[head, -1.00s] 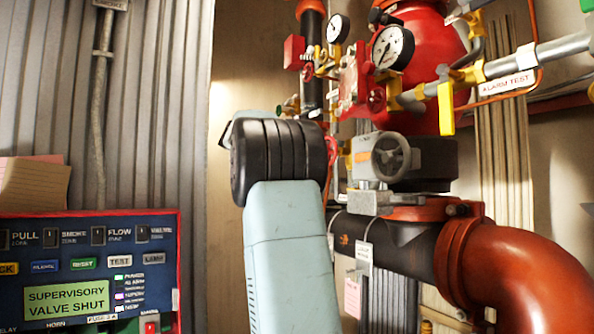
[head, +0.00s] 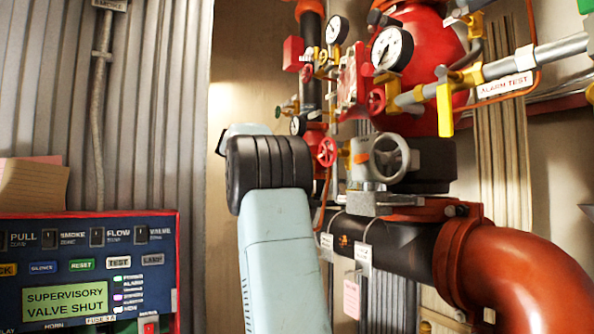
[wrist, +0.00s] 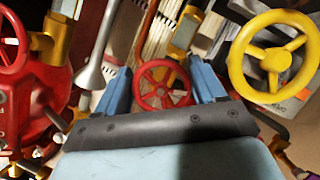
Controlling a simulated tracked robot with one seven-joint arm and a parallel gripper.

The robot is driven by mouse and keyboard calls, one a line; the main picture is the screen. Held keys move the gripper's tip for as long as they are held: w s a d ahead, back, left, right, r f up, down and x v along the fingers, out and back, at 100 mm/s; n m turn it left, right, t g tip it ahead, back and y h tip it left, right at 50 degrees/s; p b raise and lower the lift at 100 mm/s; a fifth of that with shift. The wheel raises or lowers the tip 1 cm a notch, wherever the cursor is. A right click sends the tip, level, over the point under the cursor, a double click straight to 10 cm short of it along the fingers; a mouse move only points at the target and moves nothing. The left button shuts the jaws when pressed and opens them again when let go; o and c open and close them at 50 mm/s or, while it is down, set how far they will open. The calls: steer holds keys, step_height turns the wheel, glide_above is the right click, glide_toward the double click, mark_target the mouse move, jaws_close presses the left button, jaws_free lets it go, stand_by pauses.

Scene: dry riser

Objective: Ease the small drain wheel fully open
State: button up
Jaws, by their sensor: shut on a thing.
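In the wrist view a small red spoked wheel (wrist: 163,85) sits between the two blue fingers of my gripper (wrist: 161,87), one finger at each side of its rim. The gripper is shut on it. The lower edge of the wheel is hidden behind the dark palm bar. In the head view my arm hides the gripper. A small red wheel (head: 326,152) shows there just right of my arm's black joint; I cannot tell if it is the held one.
A larger yellow wheel (wrist: 278,58) stands close at right in the wrist view, and a red wheel (wrist: 12,40) at left.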

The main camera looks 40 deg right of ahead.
stand_by(0.3)
steer(key=o, duration=1)
steer(key=shift+c, duration=0.2)
steer(key=shift+r, duration=0.1)
